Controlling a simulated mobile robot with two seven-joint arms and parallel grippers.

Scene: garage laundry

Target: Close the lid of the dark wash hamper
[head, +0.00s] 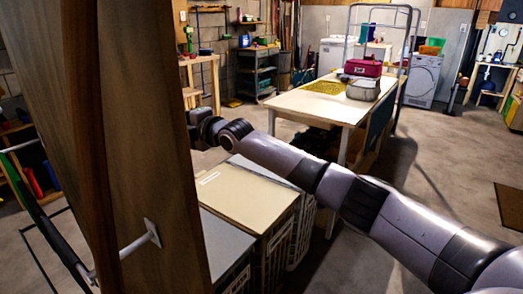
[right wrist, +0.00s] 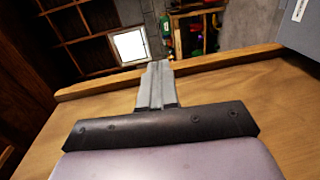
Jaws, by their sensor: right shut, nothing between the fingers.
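In the head view a row of hampers stands right of a large wooden panel. The nearest, with a grey top (head: 226,246) and dark body, is partly hidden by the panel, so I cannot tell for certain that it is the dark wash hamper. Its visible top looks flat. Beside it is a hamper with a beige lid (head: 240,198). My right arm crosses above the hampers. Its gripper (head: 203,130) is at the panel's edge, partly hidden. In the right wrist view the gripper (right wrist: 157,85) is shut and empty in front of a wooden surface. A dark grey panel with a white label (right wrist: 300,30) shows at upper right. My left gripper is out of view.
The tall wooden panel (head: 150,150) blocks much of the left side. A table (head: 318,105) with a red bag (head: 362,67) and a grey bag (head: 363,88) stands beyond the hampers. A washing machine (head: 423,80) is at the back.

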